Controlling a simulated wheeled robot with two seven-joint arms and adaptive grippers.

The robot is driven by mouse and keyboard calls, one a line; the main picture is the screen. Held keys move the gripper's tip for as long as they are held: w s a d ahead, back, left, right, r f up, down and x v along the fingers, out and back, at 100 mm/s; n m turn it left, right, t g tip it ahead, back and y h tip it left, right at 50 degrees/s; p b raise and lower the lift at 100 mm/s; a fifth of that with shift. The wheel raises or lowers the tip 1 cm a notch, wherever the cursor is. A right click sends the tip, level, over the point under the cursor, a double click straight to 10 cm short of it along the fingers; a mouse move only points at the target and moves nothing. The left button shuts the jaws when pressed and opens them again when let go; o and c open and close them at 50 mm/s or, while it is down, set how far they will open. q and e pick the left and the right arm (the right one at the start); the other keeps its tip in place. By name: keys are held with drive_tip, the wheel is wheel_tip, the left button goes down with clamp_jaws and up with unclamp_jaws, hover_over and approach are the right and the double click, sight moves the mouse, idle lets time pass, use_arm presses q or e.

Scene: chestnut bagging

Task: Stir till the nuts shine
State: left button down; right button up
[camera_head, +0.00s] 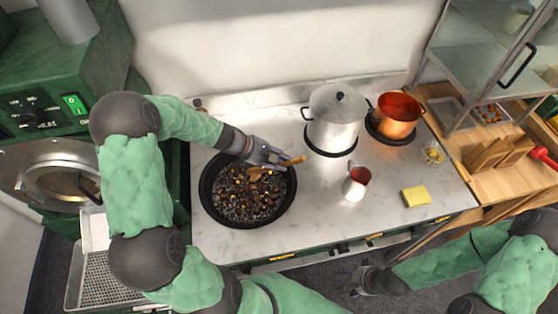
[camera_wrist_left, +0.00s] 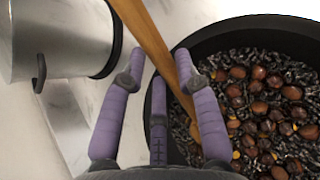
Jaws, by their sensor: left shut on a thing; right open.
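A black round pan (camera_head: 287,199) stands on the left of the counter, filled with dark gravel-like bits and brown nuts (camera_head: 240,190). In the left wrist view the nuts (camera_wrist_left: 258,108) look glossy brown, with some small yellow pieces among them. My left gripper (camera_head: 268,158) is over the pan's back right rim, shut on a wooden spatula (camera_head: 291,161). In the left wrist view the spatula (camera_wrist_left: 150,40) slants down between the fingers, and its lower end reaches into the pan. My right gripper (camera_head: 355,283) is low in front of the counter, open and empty.
A lidded steel pot (camera_head: 336,120) and a copper pot (camera_head: 396,115) stand at the back. The counter's front middle is clear.

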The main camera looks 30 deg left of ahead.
wheel_tip(320, 180, up, 10)
drive_tip(key=p, duration=1)
drive_tip(key=shift+r, duration=0.15)
idle(0.5)
